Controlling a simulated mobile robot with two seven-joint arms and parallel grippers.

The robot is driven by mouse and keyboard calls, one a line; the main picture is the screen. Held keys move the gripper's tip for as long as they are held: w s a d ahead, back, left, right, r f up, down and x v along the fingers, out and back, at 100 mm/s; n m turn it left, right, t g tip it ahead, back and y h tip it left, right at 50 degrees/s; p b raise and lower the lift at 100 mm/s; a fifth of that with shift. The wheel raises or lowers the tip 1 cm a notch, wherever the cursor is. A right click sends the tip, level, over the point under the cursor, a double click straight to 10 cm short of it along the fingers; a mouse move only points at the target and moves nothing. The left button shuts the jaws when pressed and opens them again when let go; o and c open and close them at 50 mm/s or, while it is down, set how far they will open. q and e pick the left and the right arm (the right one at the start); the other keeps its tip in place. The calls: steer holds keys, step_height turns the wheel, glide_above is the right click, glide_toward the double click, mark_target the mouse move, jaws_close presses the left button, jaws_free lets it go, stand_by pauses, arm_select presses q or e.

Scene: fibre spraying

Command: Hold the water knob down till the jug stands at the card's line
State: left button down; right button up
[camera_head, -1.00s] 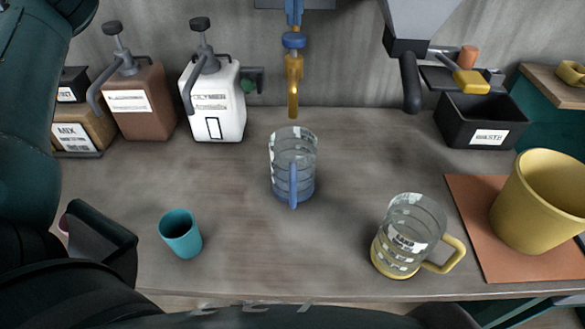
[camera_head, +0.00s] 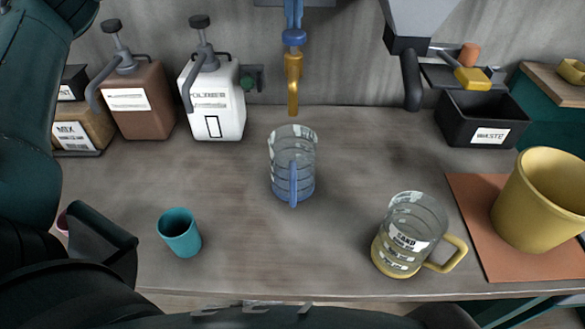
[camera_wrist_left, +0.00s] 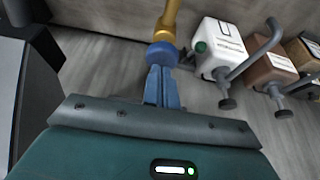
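The water knob (camera_head: 294,37) is a blue cap above the brass spout (camera_head: 293,85); the knob also shows upside down in the left wrist view (camera_wrist_left: 162,54). My left gripper (camera_head: 294,27) comes down from above, its blue fingers shut and their tips at the knob's top; they also show in the left wrist view (camera_wrist_left: 163,72). How far the knob is pressed I cannot tell. The clear jug with a blue handle (camera_head: 293,165) stands upright below the spout. Its lower part looks bluish; the water level is unclear. My right gripper is not in view.
White (camera_head: 213,100) and brown (camera_head: 138,100) pump bottles stand at the back left. A teal cup (camera_head: 180,235) and a yellow-handled jug (camera_head: 405,240) stand in front. A yellow bucket (camera_head: 535,205) and a black waste bin (camera_head: 480,115) are at the right.

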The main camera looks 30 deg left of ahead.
arm_select(q)
steer(key=shift+f+b, duration=0.3)
steer(key=shift+f, duration=0.7)
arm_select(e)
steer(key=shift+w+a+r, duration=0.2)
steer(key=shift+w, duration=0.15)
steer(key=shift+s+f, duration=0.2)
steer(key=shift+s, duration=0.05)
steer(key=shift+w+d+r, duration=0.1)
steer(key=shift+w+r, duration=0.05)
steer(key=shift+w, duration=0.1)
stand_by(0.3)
arm_select(q)
steer(key=shift+r, duration=0.2)
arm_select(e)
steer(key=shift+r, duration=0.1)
arm_select(q)
steer(key=shift+r, duration=0.1)
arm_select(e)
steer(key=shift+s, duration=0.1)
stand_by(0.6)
